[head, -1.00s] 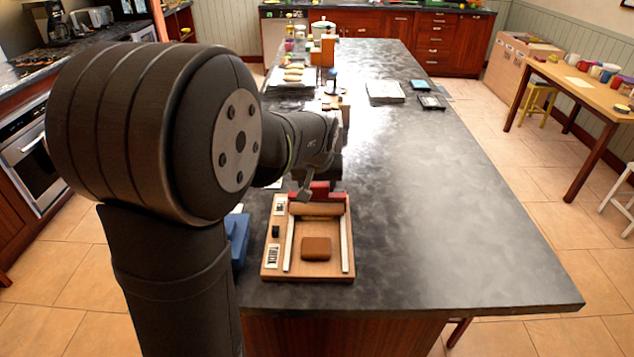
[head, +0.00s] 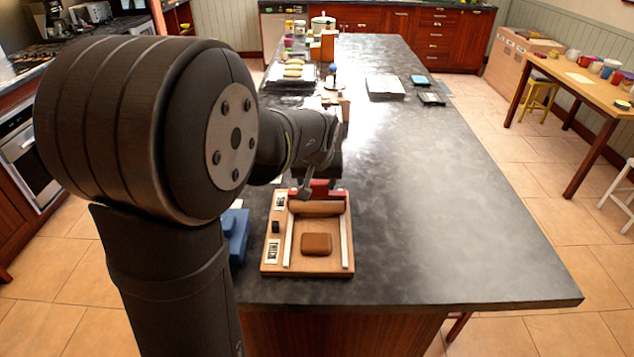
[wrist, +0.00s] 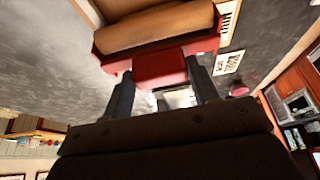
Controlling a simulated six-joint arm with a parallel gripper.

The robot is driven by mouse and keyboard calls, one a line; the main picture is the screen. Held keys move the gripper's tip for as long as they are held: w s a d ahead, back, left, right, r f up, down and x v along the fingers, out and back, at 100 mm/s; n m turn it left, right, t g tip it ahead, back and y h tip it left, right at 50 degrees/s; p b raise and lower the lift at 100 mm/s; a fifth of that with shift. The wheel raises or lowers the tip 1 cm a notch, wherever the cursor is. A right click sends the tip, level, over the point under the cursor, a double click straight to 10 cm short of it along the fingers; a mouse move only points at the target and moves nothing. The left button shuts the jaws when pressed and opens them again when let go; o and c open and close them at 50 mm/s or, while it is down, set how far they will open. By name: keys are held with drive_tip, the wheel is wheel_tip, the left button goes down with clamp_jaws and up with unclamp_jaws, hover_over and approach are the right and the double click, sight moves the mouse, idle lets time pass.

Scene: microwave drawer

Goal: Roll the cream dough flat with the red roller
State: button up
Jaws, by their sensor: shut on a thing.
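A wooden board (head: 285,262) with two pale side rails lies at the near left of the counter. A small rounded block of dough (head: 317,244), brown rather than cream in this light, sits on it between the rails. The roller, a brown cylinder (head: 316,208) with a red handle (head: 322,188), lies across the far end of the board, apart from the dough. My gripper (wrist: 160,78) is shut on the red handle (wrist: 160,65), one finger at each side. The brown cylinder also shows in the wrist view (wrist: 155,25). My arm partly hides the gripper in the head view.
A blue object (head: 236,235) stands just left of the board. A tray with yellowish items (head: 292,75), a white stack (head: 385,87) and small dark boxes (head: 430,98) lie farther back. The counter right of the board is clear.

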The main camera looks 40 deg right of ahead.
drive_tip(key=shift+w+d, duration=1.3)
drive_tip(key=shift+w, duration=0.05)
idle(0.9)
drive_tip(key=shift+s+a, duration=0.1)
drive_tip(key=shift+s, duration=0.05)
drive_tip(key=shift+s+a, duration=0.2)
idle(0.3)
drive_tip(key=shift+s+a, duration=0.1)
drive_tip(key=shift+a, duration=0.05)
drive_tip(key=shift+s+a, duration=0.2)
drive_tip(key=shift+s, duration=0.05)
drive_tip(key=shift+s+a, duration=0.1)
drive_tip(key=shift+a, duration=0.05)
drive_tip(key=shift+s+a, duration=0.2)
